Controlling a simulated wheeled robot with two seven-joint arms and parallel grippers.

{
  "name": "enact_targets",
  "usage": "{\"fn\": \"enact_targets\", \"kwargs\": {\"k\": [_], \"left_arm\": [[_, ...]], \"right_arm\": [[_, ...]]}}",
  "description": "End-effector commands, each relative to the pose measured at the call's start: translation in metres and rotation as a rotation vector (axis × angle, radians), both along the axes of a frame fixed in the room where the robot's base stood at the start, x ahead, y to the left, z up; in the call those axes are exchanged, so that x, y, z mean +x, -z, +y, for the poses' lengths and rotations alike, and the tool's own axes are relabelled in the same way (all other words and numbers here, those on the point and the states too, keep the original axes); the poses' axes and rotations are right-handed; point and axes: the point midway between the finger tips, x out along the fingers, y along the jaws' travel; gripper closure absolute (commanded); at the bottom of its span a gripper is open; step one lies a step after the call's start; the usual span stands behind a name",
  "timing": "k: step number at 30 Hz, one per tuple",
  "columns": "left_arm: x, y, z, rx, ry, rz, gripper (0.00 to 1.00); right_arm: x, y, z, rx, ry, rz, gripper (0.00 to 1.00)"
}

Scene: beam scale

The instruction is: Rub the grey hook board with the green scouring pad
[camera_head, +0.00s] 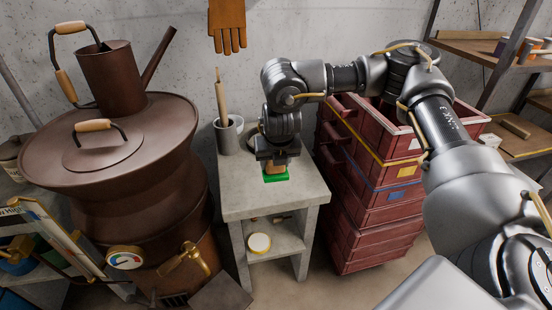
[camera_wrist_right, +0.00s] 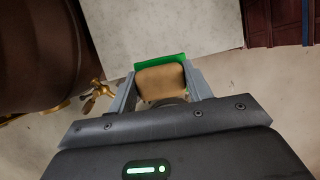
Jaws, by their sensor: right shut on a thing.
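The green scouring pad (camera_head: 277,178) has a tan block-shaped grip on its back. My right gripper (camera_head: 275,163) is shut on this tan grip, with the pad below the fingers, at or just above the top of a small grey stand (camera_head: 245,205). Whether the pad touches the stand top I cannot tell. In the right wrist view the tan grip (camera_wrist_right: 162,83) sits between the two fingers, and a green edge of the pad (camera_wrist_right: 160,60) shows beyond it. I cannot make out a grey hook board in either view. My left gripper is not in view.
A grey pot (camera_head: 227,138) with a wooden-handled tool stands at the back of the stand. Red stacked crates (camera_head: 345,190) are close on the right, a large brown drum (camera_head: 150,170) on the left. A tan glove (camera_head: 227,25) hangs on the wall. The stand's front top is clear.

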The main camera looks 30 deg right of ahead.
Motion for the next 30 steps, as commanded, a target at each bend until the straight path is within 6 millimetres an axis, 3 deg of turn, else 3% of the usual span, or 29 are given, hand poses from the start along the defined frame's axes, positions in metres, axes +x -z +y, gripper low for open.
{"fn": "enact_targets", "kwargs": {"k": [4, 8, 21, 27, 30], "left_arm": [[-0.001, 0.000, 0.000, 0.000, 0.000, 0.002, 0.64], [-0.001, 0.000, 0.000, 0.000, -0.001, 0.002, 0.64], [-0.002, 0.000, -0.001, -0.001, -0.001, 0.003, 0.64], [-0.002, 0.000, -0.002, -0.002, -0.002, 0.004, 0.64], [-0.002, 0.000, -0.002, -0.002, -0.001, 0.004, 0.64]], "right_arm": [[-0.002, 0.004, 0.012, 0.001, -0.104, 0.001, 0.69], [-0.008, 0.012, 0.041, 0.002, -0.370, 0.001, 0.69], [-0.057, 0.031, 0.181, 0.006, -1.757, -0.001, 0.69], [-0.084, 0.032, 0.229, 0.004, -2.299, 0.001, 0.69], [-0.094, 0.032, 0.243, 0.003, -2.475, 0.002, 0.69]]}}
